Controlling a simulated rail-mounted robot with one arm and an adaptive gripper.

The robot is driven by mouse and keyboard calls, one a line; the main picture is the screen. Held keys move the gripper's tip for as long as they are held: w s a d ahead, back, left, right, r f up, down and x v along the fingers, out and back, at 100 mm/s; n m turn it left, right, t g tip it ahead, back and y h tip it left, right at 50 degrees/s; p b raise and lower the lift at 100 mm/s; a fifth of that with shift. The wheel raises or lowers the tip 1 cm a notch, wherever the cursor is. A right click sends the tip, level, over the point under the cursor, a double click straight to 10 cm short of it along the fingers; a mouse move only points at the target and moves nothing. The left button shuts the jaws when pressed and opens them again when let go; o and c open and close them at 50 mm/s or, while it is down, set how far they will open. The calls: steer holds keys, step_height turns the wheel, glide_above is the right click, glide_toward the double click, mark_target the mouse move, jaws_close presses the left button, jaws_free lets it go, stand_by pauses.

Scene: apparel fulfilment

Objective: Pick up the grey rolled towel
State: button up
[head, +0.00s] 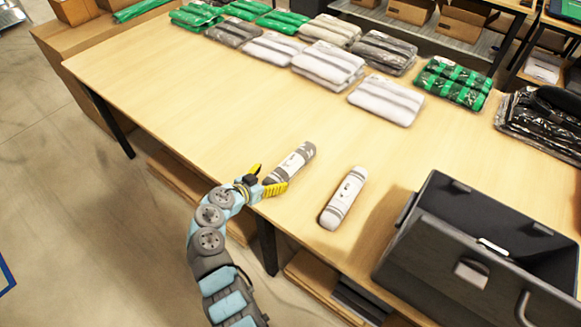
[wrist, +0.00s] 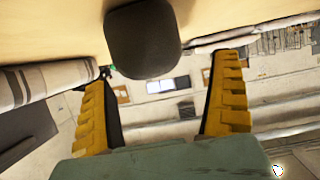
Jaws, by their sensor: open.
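The grey rolled towel (head: 296,158), grey with a pale label, lies near the front edge of the table in the head view. My gripper (head: 271,176) is at its near end, with yellow fingers spread open. In the wrist view the open gripper (wrist: 163,72) shows with a dark rounded shape (wrist: 143,40) between and beyond the fingers, apparently the towel's shadowed end. I cannot tell whether the fingers touch the towel.
A white rolled towel with grey stripes (head: 343,198) lies to the right. A dark open crate (head: 428,255) stands at the right front. Several bagged garments, including a white pack (head: 385,100), line the back. The left of the table (head: 165,80) is clear.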

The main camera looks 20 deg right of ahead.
mark_target(277, 174)
steer(key=shift+b+x, duration=0.35)
steer(key=shift+x, duration=2.4)
steer(key=shift+s, duration=0.1)
steer(key=c, duration=1.4)
steer(key=shift+o, duration=0.2)
steer(key=shift+r, duration=0.15)
